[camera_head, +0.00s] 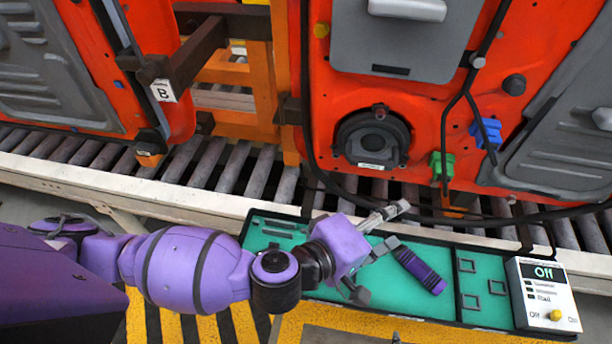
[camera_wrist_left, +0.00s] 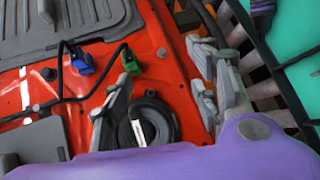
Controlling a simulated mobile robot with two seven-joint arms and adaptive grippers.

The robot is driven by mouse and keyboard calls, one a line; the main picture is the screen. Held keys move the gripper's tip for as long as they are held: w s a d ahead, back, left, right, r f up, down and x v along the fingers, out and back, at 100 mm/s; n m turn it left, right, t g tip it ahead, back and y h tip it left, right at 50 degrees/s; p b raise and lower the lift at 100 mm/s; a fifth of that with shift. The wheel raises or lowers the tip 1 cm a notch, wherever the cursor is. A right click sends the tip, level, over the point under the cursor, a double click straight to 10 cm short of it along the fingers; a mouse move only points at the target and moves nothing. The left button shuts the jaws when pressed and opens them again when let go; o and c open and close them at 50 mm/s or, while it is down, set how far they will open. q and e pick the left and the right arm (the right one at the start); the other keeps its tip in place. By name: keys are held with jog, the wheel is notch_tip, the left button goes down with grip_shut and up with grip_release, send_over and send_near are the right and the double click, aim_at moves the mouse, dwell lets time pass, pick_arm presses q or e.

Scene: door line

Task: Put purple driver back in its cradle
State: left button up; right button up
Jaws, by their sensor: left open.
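The purple driver (camera_head: 420,271), with a dark ribbed handle, lies tilted on the teal tray (camera_head: 340,293) in the head view. A dark purple piece that looks like it shows at the top edge of the left wrist view (camera_wrist_left: 262,8). My left gripper (camera_head: 380,250) is open over the tray, just left of the driver, with nothing seen between its fingers. Its open fingers also show in the left wrist view (camera_wrist_left: 165,95). Which fixture is the driver's cradle I cannot tell; small dark square frames (camera_head: 468,265) stand on the tray's right section. My right gripper is not in view.
A control box (camera_head: 542,295) reading "Off" stands at the tray's right end. Red door panels (camera_head: 420,120) hang behind, above a roller conveyor (camera_head: 240,165) with a pale rail (camera_head: 150,200). A dark cable runs along the tray's back edge.

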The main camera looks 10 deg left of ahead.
pick_arm(q)
jog(key=w+a+r+n+t+y, duration=0.1)
jog(key=a+r+n+t+y, duration=0.1)
jog(key=a, duration=0.6)
jog(key=w+a+r+n+t+y, duration=0.2)
jog(key=a+n+t+y, duration=0.2)
jog(key=a, duration=0.4)
jog(key=shift+r, duration=0.4)
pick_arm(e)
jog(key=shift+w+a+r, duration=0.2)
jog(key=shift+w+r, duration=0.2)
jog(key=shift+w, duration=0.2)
pick_arm(q)
jog(key=shift+w, duration=0.1)
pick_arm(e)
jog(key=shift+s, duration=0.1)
